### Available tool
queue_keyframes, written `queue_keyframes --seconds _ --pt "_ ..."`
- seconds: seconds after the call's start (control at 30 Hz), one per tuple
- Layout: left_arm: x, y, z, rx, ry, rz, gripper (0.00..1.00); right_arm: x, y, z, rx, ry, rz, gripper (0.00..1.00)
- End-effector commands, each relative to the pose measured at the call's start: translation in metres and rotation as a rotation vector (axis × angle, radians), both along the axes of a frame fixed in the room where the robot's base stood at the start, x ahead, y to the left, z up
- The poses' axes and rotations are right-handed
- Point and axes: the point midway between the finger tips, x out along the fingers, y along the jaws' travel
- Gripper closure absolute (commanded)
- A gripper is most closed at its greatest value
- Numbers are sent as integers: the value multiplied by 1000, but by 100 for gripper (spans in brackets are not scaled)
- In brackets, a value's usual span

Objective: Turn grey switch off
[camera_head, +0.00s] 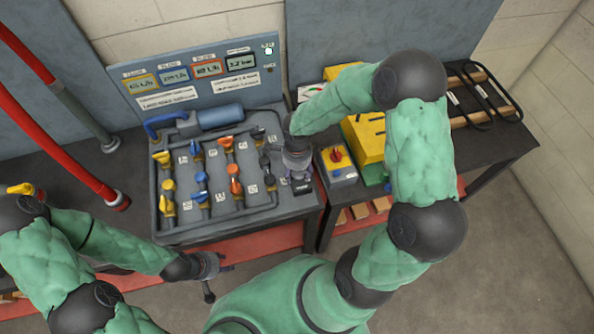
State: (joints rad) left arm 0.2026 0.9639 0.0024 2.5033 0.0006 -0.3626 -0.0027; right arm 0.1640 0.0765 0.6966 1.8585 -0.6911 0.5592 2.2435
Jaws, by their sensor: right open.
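The valve board (170,238) carries columns of yellow, blue, orange and dark grey handles. A dark grey handle (265,161) sits in the right column, just left of my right gripper. My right gripper (301,186) is open and points down over the board's right edge; it hides part of that edge. I cannot tell whether it touches anything. A grey box (342,174) with a red rotary knob on a yellow plate stands to its right. I cannot tell which part is the grey switch. My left gripper (216,284) is open and empty in front of the bench.
A display panel (205,112) with several coloured readouts stands behind the valves. Red pipes (68,148) stand at the left. The floor (500,240) at the right is clear.

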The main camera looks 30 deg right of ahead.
Motion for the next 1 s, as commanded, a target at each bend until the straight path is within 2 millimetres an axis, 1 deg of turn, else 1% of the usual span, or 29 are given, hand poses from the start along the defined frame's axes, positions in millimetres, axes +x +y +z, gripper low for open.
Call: queue_keyframes --seconds 0.2,0.23,0.27,0.3,0.37,0.4,0.77,1.0 --pt "0 0 0 0 0 0 60 0 0 0 0 0 0 41" --pt "0 0 0 0 0 0 60 0 0 0 0 0 0 46" --pt "0 0 0 0 0 0 60 0 0 0 0 1 0 55" --pt "0 0 0 0 0 0 60 0 0 0 0 1 0 66" --pt "0 0 0 0 0 0 60 0 0 0 0 1 0 83" --pt "0 0 0 0 0 0 60 0 0 0 1 0 0 94" --pt "0 0 -2 0 0 0 60 1 2 -1 3 -4 27 94" --pt "0 0 -11 0 0 0 60 1 2 -2 4 -6 147 94"
